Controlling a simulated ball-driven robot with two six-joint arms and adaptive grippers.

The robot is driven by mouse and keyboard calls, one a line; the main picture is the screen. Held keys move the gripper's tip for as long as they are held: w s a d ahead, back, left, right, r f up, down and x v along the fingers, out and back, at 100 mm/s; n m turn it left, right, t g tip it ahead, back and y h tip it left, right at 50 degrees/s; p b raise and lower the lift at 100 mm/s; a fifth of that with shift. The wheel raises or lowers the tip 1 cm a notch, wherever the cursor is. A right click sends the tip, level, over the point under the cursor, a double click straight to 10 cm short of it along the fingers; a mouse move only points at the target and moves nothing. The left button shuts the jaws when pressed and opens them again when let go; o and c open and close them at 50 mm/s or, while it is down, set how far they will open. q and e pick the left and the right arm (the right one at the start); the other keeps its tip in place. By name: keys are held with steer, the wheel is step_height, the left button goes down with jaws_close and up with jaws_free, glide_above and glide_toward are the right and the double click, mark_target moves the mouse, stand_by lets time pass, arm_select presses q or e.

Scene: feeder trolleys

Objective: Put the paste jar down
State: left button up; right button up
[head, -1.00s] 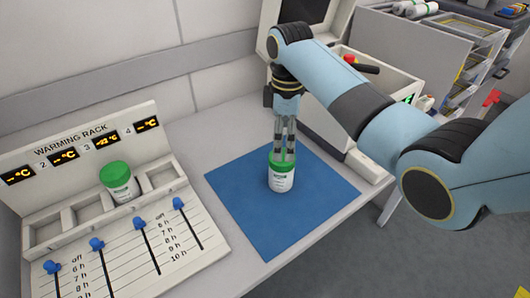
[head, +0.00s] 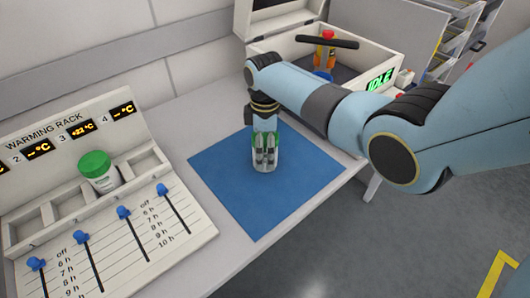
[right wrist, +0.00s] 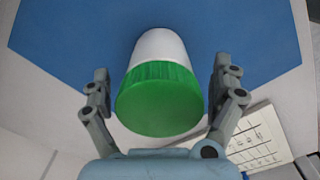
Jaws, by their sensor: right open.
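The paste jar (head: 266,168), white with a green lid, stands upright on the blue mat (head: 222,180). In the right wrist view the green lid (right wrist: 158,103) faces the camera. The open fingers of my right gripper (right wrist: 161,75) stand on both sides of the jar, with gaps visible. My left gripper is not in view.
A second green-lidded jar (head: 98,170) sits in the warming rack (head: 150,212) at left, with blue sliders in front. An open box machine (head: 385,55) reading IDLE stands behind my right arm. The mat around the jar is clear.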

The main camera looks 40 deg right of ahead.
steer(key=c, duration=1.8)
steer(key=shift+r, duration=0.1)
